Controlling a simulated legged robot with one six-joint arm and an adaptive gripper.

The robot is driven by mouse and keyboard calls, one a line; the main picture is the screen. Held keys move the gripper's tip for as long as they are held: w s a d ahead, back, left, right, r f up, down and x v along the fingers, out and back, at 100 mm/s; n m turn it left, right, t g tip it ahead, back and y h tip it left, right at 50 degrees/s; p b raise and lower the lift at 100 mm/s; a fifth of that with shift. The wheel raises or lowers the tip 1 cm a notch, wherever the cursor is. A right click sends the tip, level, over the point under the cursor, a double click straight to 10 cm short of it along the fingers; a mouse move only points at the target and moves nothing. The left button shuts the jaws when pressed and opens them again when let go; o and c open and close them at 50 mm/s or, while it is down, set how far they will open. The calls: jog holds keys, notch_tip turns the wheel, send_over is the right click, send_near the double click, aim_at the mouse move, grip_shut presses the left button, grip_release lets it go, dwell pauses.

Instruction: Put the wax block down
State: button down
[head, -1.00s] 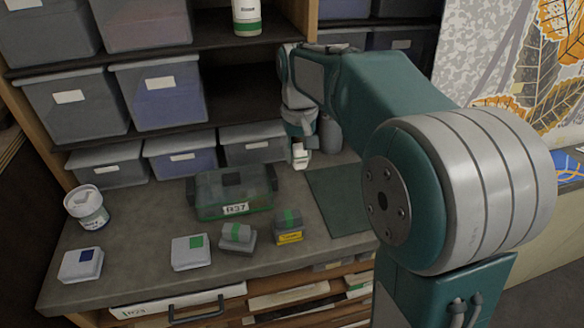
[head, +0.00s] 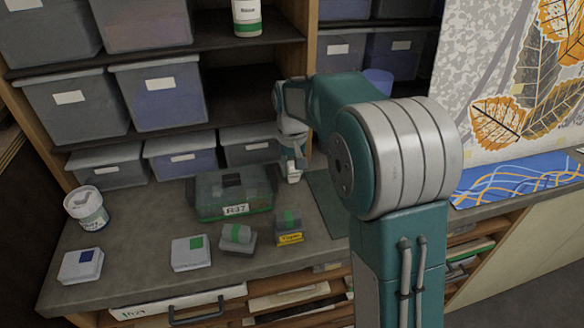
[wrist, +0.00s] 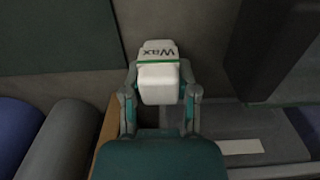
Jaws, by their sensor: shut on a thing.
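The wax block (wrist: 158,80) is white with a green stripe and the word "Wax" on it. In the wrist view it sits between the two fingers of my gripper (wrist: 160,95), which is shut on it. In the head view the wax block (head: 293,174) hangs below my gripper (head: 291,160), at the back of the bench, right of the R37 case. I cannot tell whether its underside touches the bench.
The green-based R37 case (head: 236,194) stands close on the left. A dark green mat (head: 326,200) lies on the right. Grey bins (head: 250,145) line the back.

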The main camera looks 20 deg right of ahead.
aim_at(289, 164)
jog(key=shift+c, duration=1.9)
grip_release()
jog(key=r, duration=1)
jog(key=shift+s+a, duration=0.1)
jog(key=shift+a, duration=0.3)
jog(key=shift+s+r, duration=0.2)
jog(key=shift+r, duration=0.2)
jog(key=s+f+t, duration=0.2)
jog(key=s+t, duration=0.3)
jog(key=s, duration=2.2)
jog(key=shift+s+d+f+t, duration=0.3)
jog(key=shift+s+d+f, duration=0.05)
jog(key=shift+d, duration=0.1)
